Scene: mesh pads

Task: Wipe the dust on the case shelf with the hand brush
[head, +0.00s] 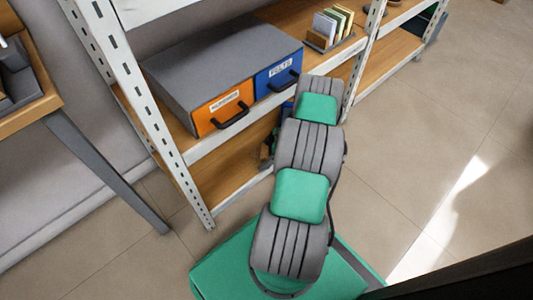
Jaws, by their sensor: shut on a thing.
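A grey case (205,62) with an orange drawer (222,108) and a blue drawer (277,74) stands on the wooden shelf (286,20) of a white metal rack. Both drawers are closed and have black handles. My arm reaches up the middle of the head view to the rack, and its upper links cover part of the shelf front. My gripper is not clearly visible; the far end of my arm is hidden behind its own links. I cannot make out the hand brush or any dust.
A small holder with upright cards (330,28) stands right of the case. White slotted posts (125,95) frame the rack. A lower shelf (225,178) holds small dark things beside my arm, too hidden to identify. A wooden table (35,112) stands left. The tiled floor (440,135) is clear at right.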

